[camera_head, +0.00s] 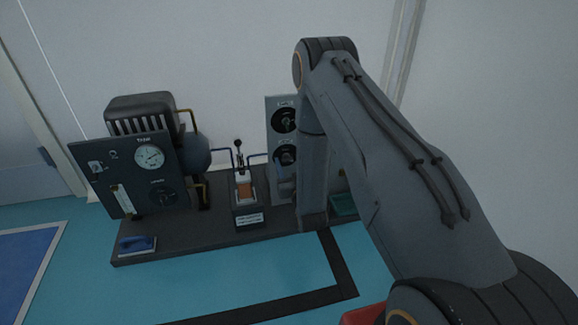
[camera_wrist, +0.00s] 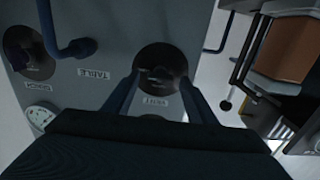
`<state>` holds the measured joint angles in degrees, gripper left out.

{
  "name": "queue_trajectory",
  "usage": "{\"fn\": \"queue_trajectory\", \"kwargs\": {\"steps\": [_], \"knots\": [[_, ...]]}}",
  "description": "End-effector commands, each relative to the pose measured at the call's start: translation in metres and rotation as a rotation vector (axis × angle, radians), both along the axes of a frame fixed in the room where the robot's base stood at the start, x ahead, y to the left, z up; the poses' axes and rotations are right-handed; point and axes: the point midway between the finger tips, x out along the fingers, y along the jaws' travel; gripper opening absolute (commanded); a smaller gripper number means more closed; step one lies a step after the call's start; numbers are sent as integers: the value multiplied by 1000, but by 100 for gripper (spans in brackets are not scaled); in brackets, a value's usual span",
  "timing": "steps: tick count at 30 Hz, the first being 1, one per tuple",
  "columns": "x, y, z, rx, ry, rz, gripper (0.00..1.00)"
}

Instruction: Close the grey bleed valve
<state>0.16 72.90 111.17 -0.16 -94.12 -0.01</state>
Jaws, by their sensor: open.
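My gripper (camera_wrist: 160,82) is open in the wrist view. Its two dark fingers reach toward a round black dial (camera_wrist: 160,68) with a small grey handle at its centre, one finger on each side of the dial's lower part. I cannot tell whether they touch it. The dial is on a grey panel (camera_wrist: 100,78), and its label is too blurred to read. I cannot tell which valve is the grey bleed valve. In the head view the panel (camera_head: 274,108) carries two dark dials, and my arm covers its right side.
A second dark dial (camera_wrist: 28,52) and a blue pipe (camera_wrist: 70,48) are close by on the panel. A dark gauge panel (camera_head: 110,185) stands at the left of the bench, with a small stand (camera_head: 245,205) between. The bench front (camera_head: 190,235) is mostly clear.

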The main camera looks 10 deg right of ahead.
Motion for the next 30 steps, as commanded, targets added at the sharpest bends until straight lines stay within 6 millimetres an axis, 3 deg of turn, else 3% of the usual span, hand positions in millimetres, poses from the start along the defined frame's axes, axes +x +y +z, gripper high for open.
{"fn": "queue_trajectory", "kwargs": {"steps": [7, 15, 23, 30], "knots": [[1, 0, 0, 0, 0, 0, 52], [1, 0, 0, 0, 1, 0, 10], [0, 0, 0, -29, 1, 0, 10], [-1, 1, 2, -153, 2, 1, 10]]}}
